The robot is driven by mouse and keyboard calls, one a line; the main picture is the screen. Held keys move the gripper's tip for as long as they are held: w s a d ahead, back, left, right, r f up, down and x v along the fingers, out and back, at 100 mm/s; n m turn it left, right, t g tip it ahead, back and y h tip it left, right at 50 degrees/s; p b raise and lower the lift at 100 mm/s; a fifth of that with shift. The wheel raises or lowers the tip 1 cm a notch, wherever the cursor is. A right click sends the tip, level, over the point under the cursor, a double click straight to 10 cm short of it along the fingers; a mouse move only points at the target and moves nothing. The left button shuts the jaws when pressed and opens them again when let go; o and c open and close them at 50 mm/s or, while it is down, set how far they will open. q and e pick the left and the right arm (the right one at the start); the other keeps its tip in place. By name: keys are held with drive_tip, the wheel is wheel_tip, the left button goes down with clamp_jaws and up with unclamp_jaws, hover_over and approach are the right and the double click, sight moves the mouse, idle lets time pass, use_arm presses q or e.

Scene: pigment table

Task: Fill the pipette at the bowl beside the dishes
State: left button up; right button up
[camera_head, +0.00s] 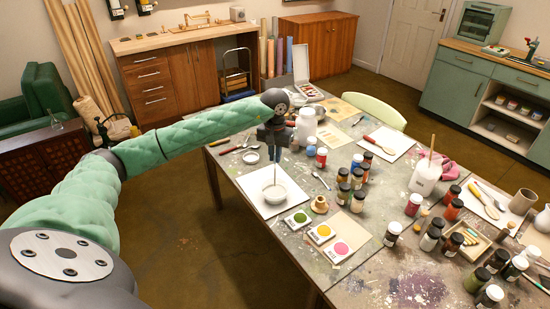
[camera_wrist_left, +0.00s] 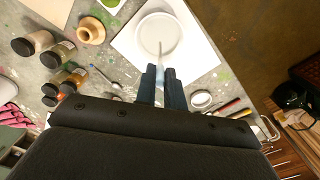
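My left gripper (camera_head: 274,150) points down above the bowl and is shut on the pipette (camera_head: 275,173). In the left wrist view the pipette's pale bulb (camera_wrist_left: 160,76) sits between the two dark fingers. Its thin stem points into the white bowl (camera_head: 287,194), which stands on a white sheet and also shows in the left wrist view (camera_wrist_left: 175,22). I cannot tell whether the tip touches anything inside. The green dish (camera_head: 298,218), yellow dish (camera_head: 322,234) and pink dish (camera_head: 341,249) stand in a row in front of the bowl. My right gripper is out of view.
Several dark-lidded jars (camera_head: 343,189) and a wooden pot (camera_head: 319,204) stand right of the bowl. A white container (camera_head: 307,121) stands behind it. A spoon (camera_head: 320,180) lies nearby. More jars and a white bottle (camera_head: 425,176) crowd the table's right side.

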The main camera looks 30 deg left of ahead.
use_arm(q)
drive_tip(key=shift+r+p, duration=0.3)
drive_tip(key=shift+r, duration=2.15)
